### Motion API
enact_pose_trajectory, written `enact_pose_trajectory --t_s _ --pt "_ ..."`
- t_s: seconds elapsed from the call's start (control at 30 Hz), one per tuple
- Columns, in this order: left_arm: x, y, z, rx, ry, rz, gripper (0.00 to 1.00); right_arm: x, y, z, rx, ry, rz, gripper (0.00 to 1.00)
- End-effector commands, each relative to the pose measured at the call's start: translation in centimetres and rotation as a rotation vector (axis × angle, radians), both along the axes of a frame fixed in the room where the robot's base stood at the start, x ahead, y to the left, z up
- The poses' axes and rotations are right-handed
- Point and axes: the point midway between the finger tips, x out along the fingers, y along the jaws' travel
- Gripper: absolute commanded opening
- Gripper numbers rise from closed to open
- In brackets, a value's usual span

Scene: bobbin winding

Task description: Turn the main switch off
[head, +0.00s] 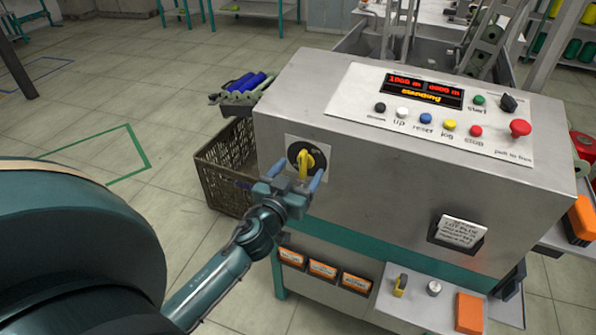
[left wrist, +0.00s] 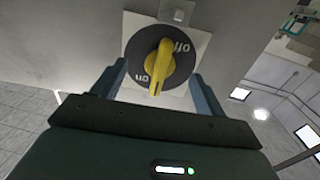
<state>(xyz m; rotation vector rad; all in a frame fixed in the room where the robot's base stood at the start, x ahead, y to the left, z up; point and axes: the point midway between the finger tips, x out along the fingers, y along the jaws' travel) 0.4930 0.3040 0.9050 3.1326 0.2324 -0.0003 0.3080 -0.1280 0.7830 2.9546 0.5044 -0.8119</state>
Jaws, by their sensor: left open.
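The main switch (head: 306,161) is a yellow handle on a black round dial with a pale square plate, on the machine's left side face. In the head view the handle stands about upright. In the left wrist view the switch (left wrist: 160,62) shows "off" at upper right and "on" at lower left; its handle is slightly slanted. I cannot tell which mark it points at. My left gripper (head: 297,174) is open in front of the switch. In the left wrist view the left gripper (left wrist: 159,72) has one finger on each side of the handle, apart from it. My right gripper is out of view.
The machine's control panel (head: 350,114) has a lit display (head: 422,91), several coloured buttons and a red stop knob (head: 520,128). A brown crate (head: 222,166) stands left of the machine. Orange-labelled bins (head: 322,269) and a shelf (head: 415,305) sit below.

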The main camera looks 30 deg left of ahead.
Motion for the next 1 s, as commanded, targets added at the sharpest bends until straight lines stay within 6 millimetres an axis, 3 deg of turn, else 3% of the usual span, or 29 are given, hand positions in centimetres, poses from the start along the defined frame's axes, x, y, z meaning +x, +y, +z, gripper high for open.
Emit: enact_pose_trajectory --t_s 1.0 --pt "2.4 0.4 0.0 0.000 0.000 0.000 0.73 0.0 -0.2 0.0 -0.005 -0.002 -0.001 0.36"
